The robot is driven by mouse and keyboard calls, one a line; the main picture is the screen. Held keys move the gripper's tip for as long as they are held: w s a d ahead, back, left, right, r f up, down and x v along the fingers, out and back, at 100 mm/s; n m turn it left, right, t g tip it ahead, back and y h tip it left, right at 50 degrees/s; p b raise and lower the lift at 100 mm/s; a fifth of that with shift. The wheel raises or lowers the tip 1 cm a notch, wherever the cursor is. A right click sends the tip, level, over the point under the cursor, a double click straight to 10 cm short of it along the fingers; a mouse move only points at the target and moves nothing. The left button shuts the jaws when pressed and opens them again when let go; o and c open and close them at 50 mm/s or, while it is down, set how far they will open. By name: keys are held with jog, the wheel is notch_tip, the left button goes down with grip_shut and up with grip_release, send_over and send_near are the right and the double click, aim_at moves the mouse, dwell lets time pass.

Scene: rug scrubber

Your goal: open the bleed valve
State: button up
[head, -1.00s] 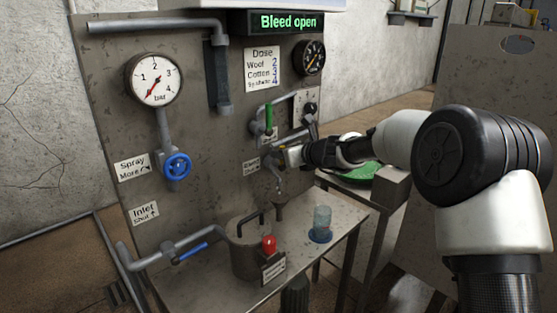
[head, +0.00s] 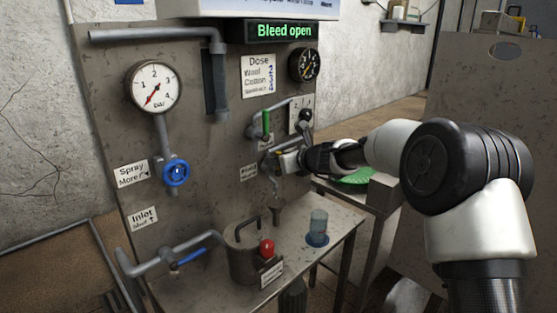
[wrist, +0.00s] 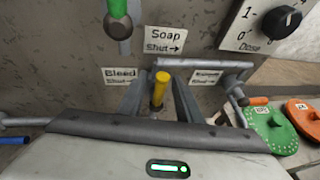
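The bleed valve's yellow handle (wrist: 159,88) is in the wrist view, beside a label reading "Bleed Shut" with an arrow to the right (wrist: 120,76). My gripper (wrist: 158,98) has its two grey fingers apart, one on each side of the handle, with a visible gap on both sides. In the head view my gripper (head: 280,157) is close to the panel, below the green handle, and the valve is small and partly hidden there. The display (head: 284,31) reads "Bleed open" in green.
A green soap handle (wrist: 117,10) hangs above left of my fingers. An orange-tipped lever (wrist: 258,101) and a dose knob (wrist: 282,22) are at right. Below are a metal pot (head: 243,262), a red knob (head: 267,249) and a clear cup (head: 318,226) on the bench.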

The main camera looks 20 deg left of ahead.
jog(key=v, duration=1.7)
jog(key=shift+d+r+p, duration=0.15)
jog(key=shift+r+p, duration=0.05)
jog(key=shift+p, duration=0.25)
jog(key=shift+s, duration=0.15)
jog(key=p+v, duration=0.2)
jog(key=v, duration=0.7)
